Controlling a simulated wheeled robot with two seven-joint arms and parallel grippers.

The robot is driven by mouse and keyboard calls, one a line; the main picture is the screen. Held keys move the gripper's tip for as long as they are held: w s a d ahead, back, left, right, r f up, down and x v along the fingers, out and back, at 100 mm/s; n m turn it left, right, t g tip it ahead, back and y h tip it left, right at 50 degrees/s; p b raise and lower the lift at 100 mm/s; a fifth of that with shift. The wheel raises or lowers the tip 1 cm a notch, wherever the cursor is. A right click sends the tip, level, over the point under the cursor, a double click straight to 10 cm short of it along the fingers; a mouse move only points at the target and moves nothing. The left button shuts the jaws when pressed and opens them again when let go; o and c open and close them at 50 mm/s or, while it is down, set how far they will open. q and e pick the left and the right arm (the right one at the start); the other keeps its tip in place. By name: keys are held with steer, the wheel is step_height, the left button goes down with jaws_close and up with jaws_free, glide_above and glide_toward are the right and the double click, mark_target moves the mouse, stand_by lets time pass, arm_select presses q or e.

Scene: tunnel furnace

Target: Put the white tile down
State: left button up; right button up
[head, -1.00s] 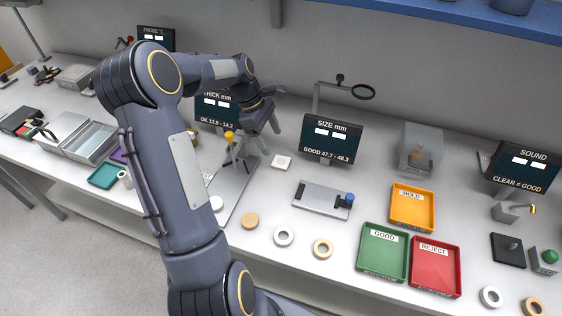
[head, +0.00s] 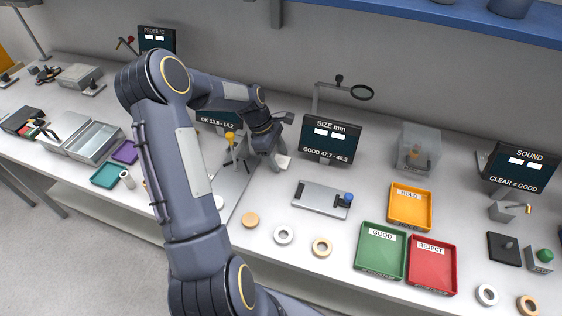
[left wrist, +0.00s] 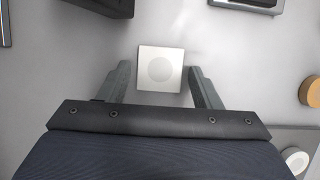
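The white tile (head: 285,162) lies flat on the bench, left of the SIZE display; my left gripper partly hides it in the head view. In the left wrist view the tile (left wrist: 160,69) is a pale square with a faint round mark. My left gripper (head: 268,163) is low beside the tile in the head view. In the left wrist view its two fingers (left wrist: 160,75) stand apart on either side of the tile, with gaps visible, so it is open. My right gripper is not in view.
The SIZE display (head: 329,140) stands close to the right. A metal gauge block (head: 323,199) with a blue knob lies in front of it. Several rings and discs (head: 284,235) lie nearer the front. Orange HOLD (head: 429,222), green GOOD and red REJECT trays are at the right.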

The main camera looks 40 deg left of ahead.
arm_select(q)
steer(key=c, duration=0.8)
